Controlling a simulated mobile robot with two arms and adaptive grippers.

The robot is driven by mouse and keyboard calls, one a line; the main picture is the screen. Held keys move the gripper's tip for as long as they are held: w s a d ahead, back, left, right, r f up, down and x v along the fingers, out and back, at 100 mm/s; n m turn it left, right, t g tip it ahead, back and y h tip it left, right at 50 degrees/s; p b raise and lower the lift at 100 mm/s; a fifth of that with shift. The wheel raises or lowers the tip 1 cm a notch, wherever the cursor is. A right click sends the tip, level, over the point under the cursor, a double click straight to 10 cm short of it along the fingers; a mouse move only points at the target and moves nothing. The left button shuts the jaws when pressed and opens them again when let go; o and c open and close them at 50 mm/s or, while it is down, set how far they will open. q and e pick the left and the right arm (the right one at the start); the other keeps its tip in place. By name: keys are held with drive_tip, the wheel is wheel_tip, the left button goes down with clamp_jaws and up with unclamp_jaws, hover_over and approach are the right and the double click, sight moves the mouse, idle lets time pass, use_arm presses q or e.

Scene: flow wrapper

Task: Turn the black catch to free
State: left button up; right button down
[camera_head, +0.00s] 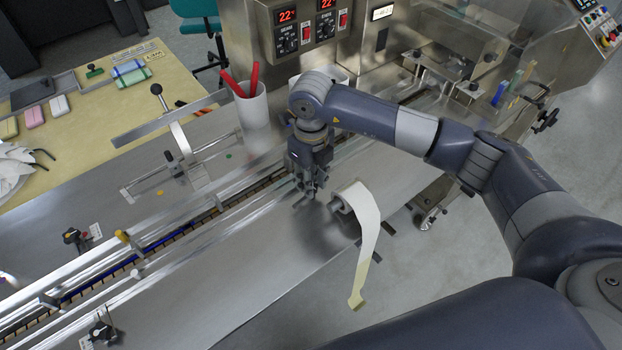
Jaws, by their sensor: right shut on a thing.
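My right gripper (306,196) points down over the steel deck (222,262), just left of a roll of pale film (345,204). Its fingers are shut on a small dark piece at the deck, which I take to be the black catch; the fingers hide most of it, so its turn position cannot be told. The film's loose tail hangs over the deck's front edge. My left gripper is not in view.
A white cup with red sticks (250,106) stands behind the gripper. Long guide rails (120,252) run along the conveyor. Small black fittings (75,238) with labels sit at the left.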

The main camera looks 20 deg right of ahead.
drive_tip(key=c, duration=1.3)
unclamp_jaws()
drive_tip(key=shift+c, duration=0.2)
drive_tip(key=shift+r, duration=0.15)
wheel_tip(320, 180, up, 12)
